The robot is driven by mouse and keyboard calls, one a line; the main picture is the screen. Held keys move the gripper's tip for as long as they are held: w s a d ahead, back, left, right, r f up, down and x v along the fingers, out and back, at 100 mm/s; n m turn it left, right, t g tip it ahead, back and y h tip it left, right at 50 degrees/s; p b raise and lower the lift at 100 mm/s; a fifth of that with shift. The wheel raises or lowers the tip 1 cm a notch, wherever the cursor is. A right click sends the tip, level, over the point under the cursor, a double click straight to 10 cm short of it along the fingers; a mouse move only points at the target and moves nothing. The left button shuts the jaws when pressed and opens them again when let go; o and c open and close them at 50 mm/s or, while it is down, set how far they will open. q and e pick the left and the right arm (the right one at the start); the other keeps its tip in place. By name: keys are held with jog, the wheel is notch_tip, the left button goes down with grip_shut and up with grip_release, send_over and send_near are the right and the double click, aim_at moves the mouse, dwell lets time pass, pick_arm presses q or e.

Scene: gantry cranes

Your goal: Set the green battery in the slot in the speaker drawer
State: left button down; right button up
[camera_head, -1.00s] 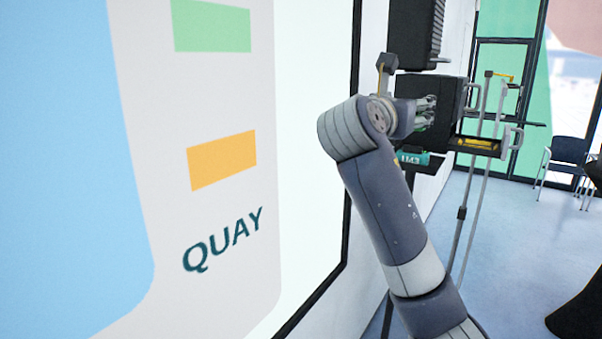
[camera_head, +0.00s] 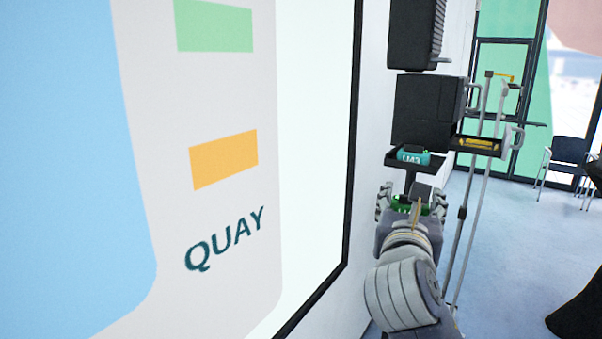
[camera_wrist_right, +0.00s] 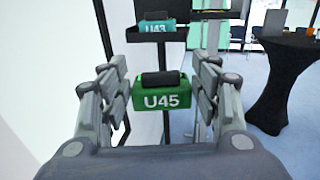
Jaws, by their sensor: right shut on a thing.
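The green battery (camera_wrist_right: 160,97), marked U45 with a dark handle on top, sits between the fingers of my right gripper (camera_wrist_right: 160,78) in the right wrist view. In the head view, my right gripper (camera_head: 412,194) is shut on it, and green parts of the battery (camera_head: 401,207) show between the fingers. They are below and nearer than the dark speaker box (camera_head: 424,108). The speaker drawer (camera_head: 492,149) is pulled out at the box's right side, with a yellow part (camera_head: 478,144) inside; its slot is not clear. My left gripper is not in view.
A teal battery (camera_head: 411,157), marked U43, rests on a small dark tray (camera_head: 402,166) on a post, just beyond my right gripper. A screen (camera_head: 316,120) fills the left. Thin poles (camera_head: 466,215) stand beside the drawer. A dark-covered table (camera_wrist_right: 284,75) is at right.

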jog(key=s+f+n+y, duration=0.1)
jog(key=s+f+y, duration=0.1)
jog(key=s+f, duration=0.45)
jog(key=s+f+n+t+y, duration=0.1)
jog(key=s+f+n+y, duration=0.15)
jog(key=f, duration=0.75)
jog(key=s+f+n+y, duration=0.1)
jog(key=s+f+y, duration=0.1)
jog(key=s+f, duration=0.45)
notch_tip(320, 180, down, 12)
jog(key=w+b, duration=0.1)
jog(key=b, duration=1)
jog(key=s+f, duration=0.3)
jog(key=s, duration=0.4)
jog(key=shift+s+f, duration=0.15)
jog(key=shift+s, duration=0.15)
jog(key=shift+a, duration=0.1)
